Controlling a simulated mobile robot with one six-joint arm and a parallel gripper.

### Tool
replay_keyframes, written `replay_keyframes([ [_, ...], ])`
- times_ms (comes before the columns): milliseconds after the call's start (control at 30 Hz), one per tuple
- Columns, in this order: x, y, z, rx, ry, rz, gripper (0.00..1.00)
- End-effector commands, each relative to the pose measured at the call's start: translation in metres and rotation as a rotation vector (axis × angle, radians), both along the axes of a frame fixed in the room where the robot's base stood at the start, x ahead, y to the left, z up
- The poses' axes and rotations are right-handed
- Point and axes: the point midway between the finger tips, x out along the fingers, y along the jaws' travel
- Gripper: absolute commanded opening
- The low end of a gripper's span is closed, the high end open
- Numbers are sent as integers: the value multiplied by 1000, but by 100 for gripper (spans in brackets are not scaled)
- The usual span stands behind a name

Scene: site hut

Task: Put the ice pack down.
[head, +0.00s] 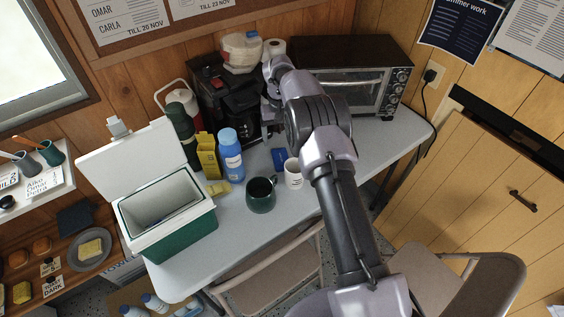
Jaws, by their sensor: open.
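A small flat blue item (279,159), which looks like the ice pack, is on the grey table (215,262) behind the white mug. Its lower right part is hidden by the mug. My gripper (268,137) is just above and left of it, in front of the black coffee maker. The gripper is open, with its fingers small and partly hidden by my arm. I cannot tell whether it touches the blue item.
A white mug (293,175), green mug (261,195), blue bottle (230,156) and yellow carton (207,157) stand close by. The coffee maker (220,95) and toaster oven (352,85) are behind. An open green cooler (185,238) is left. Free tabletop lies right.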

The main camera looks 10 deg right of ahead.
Motion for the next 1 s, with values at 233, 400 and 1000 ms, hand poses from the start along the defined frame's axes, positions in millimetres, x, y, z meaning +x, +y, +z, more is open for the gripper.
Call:
replay_keyframes([
  [233, 0, 0, -49, 0, -1, 0, 78],
  [400, -2, -2, -69, 0, 0, -1, 78],
  [1000, -4, -4, -101, 0, -2, -2, 35],
])
